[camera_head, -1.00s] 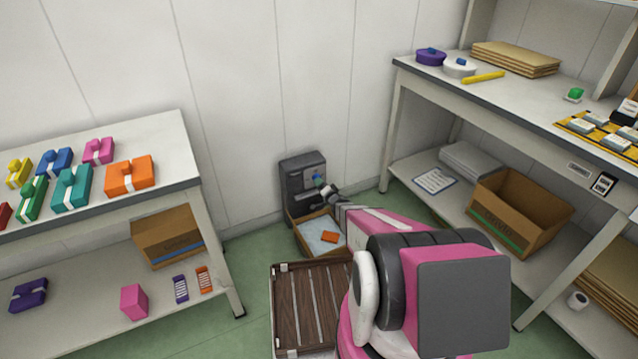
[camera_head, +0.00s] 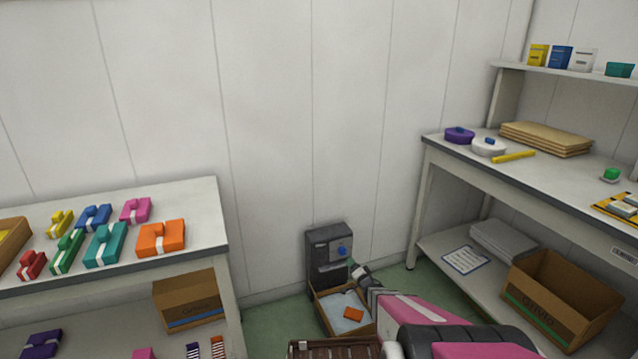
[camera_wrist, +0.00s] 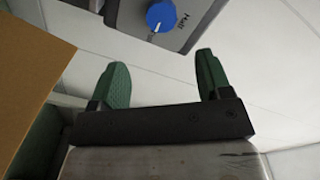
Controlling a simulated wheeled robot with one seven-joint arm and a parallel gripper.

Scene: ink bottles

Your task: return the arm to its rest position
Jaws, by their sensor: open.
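My gripper (camera_wrist: 160,80) is open, with its two green fingers spread and nothing between them in the wrist view. A grey machine with a blue knob (camera_wrist: 161,14) lies beyond the fingertips there. In the head view my pink arm (camera_head: 410,308) reaches forward and left, and its gripper end (camera_head: 357,270) is near the front of the grey machine (camera_head: 328,262), above and beside the cardboard box at its foot. I cannot tell from the head view whether the gripper touches the machine.
A left table (camera_head: 205,205) bears several coloured ink blocks. A right workbench (camera_head: 545,183) has a lower shelf with an open carton (camera_head: 560,297). The wall is close behind the machine.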

